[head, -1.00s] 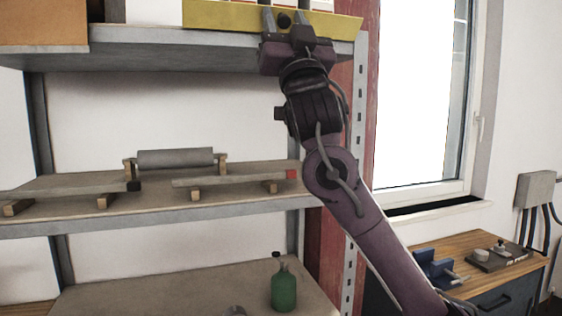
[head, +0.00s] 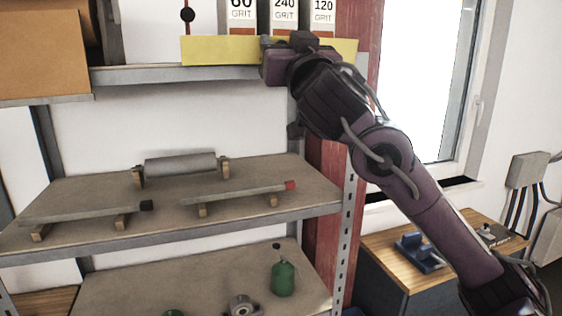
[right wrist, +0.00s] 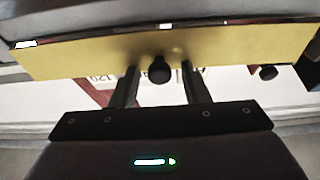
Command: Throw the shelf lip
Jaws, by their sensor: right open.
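The shelf lip (head: 222,51) is a yellow strip along the front edge of the top shelf, standing upright in front of the boxes. In the right wrist view the lip (right wrist: 90,57) runs across the top, with a round black knob (right wrist: 160,70) on it. My right gripper (head: 279,43) is at the lip's right part and hides the knob in the head view. In the right wrist view my right gripper (right wrist: 158,72) is open, one finger on each side of the knob. I cannot tell whether they touch it. My left gripper is out of view.
Grit boxes (head: 284,14) stand behind the lip. A black ball on a thin rod (head: 187,15) is near its left end. A cardboard box (head: 45,50) is at the left. A roller (head: 180,164) sits on the middle shelf (head: 110,188), a green bottle (head: 283,278) below.

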